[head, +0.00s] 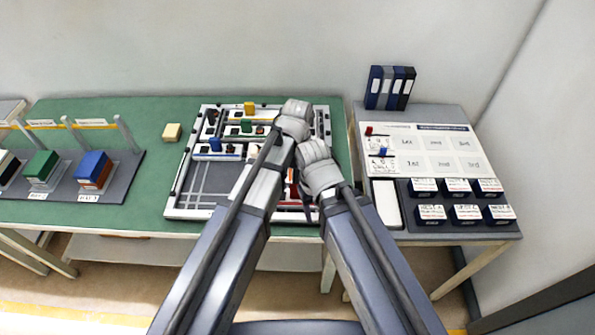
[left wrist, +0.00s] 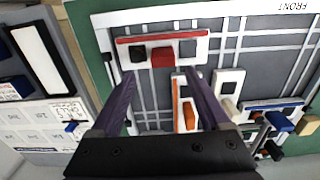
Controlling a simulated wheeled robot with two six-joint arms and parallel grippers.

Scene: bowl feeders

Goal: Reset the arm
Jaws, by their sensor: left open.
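My left gripper (left wrist: 160,80) shows two purple fingers spread apart with nothing between them in the left wrist view. An orange-edged holder (left wrist: 177,101) with an orange block (left wrist: 190,115) lies beside the right finger. In the head view the left gripper is mostly hidden behind my arms; a dark purple part shows over the board's front right. My right gripper cannot be made out.
A side table on the right holds a printed sheet (head: 436,155), a white tray (head: 387,204), dark labelled boxes (head: 465,214) and binders (head: 389,88).

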